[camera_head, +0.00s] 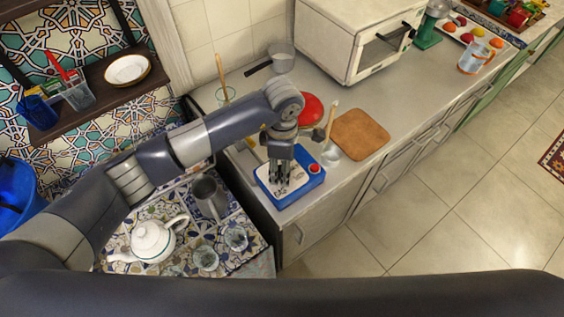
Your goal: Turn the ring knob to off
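My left gripper (282,180) reaches down over a blue device with a white top (287,203) near the counter's left end. Its fingers point down and cover part of the white top. I cannot tell whether they are open or shut, or whether they touch it. My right gripper is not in view.
A wooden board (360,135) and a red round lid or plate (308,110) lie on the counter (425,88) behind the device. A white oven (358,35) stands farther back. Left and lower, a white teapot (153,240), metal pitcher (209,196) and glasses (205,258) stand on a patterned surface.

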